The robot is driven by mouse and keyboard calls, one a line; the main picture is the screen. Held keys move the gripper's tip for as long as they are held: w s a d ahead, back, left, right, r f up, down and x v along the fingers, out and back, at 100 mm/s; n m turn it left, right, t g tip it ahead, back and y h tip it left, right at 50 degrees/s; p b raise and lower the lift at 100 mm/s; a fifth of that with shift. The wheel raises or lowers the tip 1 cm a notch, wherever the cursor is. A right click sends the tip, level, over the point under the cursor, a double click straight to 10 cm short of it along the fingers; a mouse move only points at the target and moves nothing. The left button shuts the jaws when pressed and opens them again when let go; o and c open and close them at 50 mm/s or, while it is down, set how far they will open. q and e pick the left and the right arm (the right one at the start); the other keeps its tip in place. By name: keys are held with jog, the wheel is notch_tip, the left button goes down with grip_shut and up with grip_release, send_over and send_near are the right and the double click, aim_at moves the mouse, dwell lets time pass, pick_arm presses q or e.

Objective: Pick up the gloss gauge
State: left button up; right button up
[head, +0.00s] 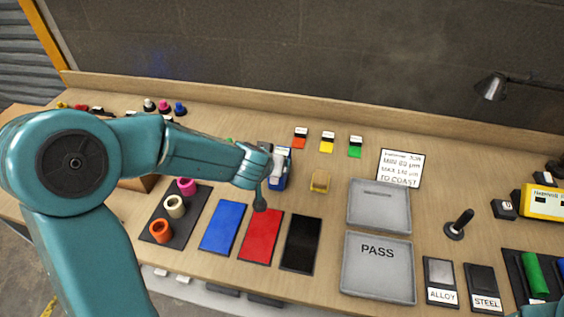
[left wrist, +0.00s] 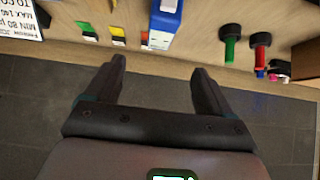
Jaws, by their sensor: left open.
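A blue and white handheld device (head: 278,178), which may be the gloss gauge, stands on the bench just right of my left gripper (head: 261,198) in the head view. The gripper and wrist hide part of it. In the left wrist view the blue device (left wrist: 166,14) is cut by the top edge, beyond the fingertips and between their lines. My left gripper (left wrist: 160,72) is open with nothing between its fingers. No label on the device is readable. My right gripper does not show.
Blue, red (head: 262,236) and black panels lie in front of the device. A small tan block (head: 319,181) and grey trays (head: 378,268), one marked PASS, are to the right. Colour swatches (head: 328,141) lie behind. Coloured rolls (head: 175,206) stand on a dark mat at left.

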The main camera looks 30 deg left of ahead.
pick_arm(q)
jog(key=b+x, duration=0.3)
jog(key=x, duration=0.9)
jog(key=shift+a, duration=0.1)
jog(key=shift+w+f, duration=0.15)
jog(key=shift+f, duration=0.05)
jog(key=x, duration=0.5)
jog(key=shift+w+r, duration=0.1)
jog(key=shift+w, duration=0.05)
jog(key=shift+s+r, duration=0.35)
jog(key=shift+w+f, duration=0.25)
jog(key=c, duration=1.3)
jog(key=shift+o, duration=0.2)
jog(key=shift+s+r, duration=0.15)
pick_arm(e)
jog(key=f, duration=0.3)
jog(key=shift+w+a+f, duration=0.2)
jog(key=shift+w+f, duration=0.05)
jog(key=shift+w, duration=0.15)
